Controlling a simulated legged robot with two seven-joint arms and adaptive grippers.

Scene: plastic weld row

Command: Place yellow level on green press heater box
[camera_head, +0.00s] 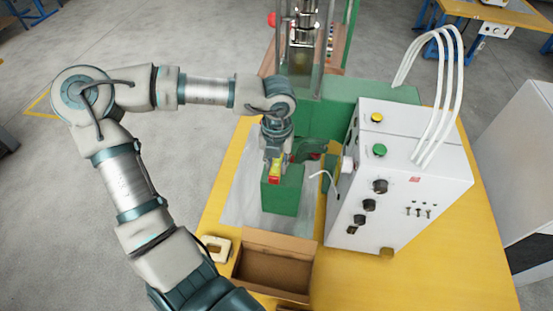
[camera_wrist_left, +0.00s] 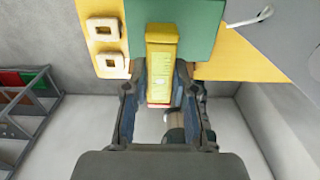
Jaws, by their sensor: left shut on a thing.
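The yellow level (camera_head: 275,172), with a red end, is in my left gripper (camera_head: 273,155) in the head view. It shows in the left wrist view as a yellow-green bar (camera_wrist_left: 162,50) between the two fingers (camera_wrist_left: 161,82), which are shut on it. The green press heater box (camera_head: 282,197) stands below the gripper on the table. The level overlaps the box's upper part; I cannot tell whether they touch. A green surface (camera_wrist_left: 203,22) lies behind the level in the left wrist view. My right gripper is not in view.
A white control box (camera_head: 385,205) with knobs and hoses stands close on the right. The green press (camera_head: 345,105) is behind. An open brown box (camera_head: 275,268) and a pale block with a hole (camera_head: 215,248) are at the front of the yellow table (camera_head: 445,255).

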